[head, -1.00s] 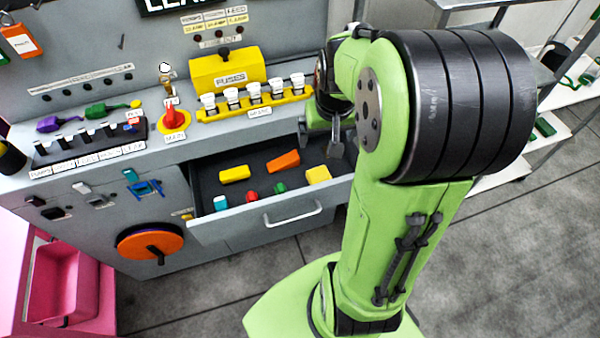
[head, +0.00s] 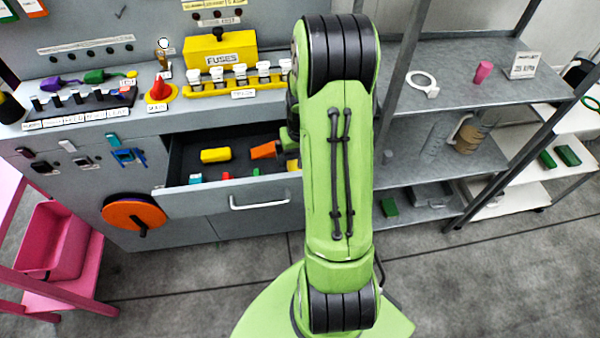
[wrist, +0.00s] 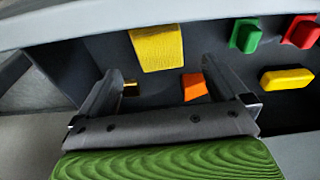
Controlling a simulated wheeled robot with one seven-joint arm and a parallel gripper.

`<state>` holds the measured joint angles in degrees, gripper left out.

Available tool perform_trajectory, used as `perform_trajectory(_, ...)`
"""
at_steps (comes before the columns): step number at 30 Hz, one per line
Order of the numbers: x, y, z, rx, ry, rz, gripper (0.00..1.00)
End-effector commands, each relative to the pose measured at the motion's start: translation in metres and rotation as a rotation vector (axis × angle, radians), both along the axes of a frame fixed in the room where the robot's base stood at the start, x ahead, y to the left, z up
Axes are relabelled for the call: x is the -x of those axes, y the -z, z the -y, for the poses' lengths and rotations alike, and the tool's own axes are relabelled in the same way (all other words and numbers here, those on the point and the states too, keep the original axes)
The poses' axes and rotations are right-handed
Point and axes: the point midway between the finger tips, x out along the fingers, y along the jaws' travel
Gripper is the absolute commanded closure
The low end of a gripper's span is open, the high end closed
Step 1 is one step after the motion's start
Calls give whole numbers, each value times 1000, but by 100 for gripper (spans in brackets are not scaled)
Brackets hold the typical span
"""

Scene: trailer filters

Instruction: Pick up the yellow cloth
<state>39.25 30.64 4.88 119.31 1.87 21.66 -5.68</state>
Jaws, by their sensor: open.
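The yellow cloth (wrist: 157,47) is a squarish, textured yellow piece lying in the open drawer, near its front wall. In the head view only a sliver of the yellow cloth (head: 294,165) shows beside my arm. My gripper (wrist: 160,72) is open and empty over the drawer, with the cloth ahead of its fingertips and roughly between their lines. I see no contact.
The drawer (head: 172,198) also holds a yellow block (wrist: 287,78), an orange block (wrist: 195,87), a green piece (wrist: 245,35) and a red piece (wrist: 301,31). The drawer's handle (head: 260,203) faces the front. A metal shelf (head: 440,95) stands at the right.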

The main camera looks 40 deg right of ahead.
Motion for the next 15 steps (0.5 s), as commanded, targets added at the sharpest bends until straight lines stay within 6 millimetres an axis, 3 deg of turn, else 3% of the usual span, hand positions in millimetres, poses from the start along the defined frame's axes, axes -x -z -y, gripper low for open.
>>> perform_trajectory(1, -1, 10, 1, 0, 0, 0, 0)
perform_trajectory(7, -2, 28, 4, 1, 1, 0, 0)
perform_trajectory(12, -5, 62, 7, -2, 0, -1, 0)
perform_trajectory(15, -6, 68, 8, 1, 0, 1, 0)
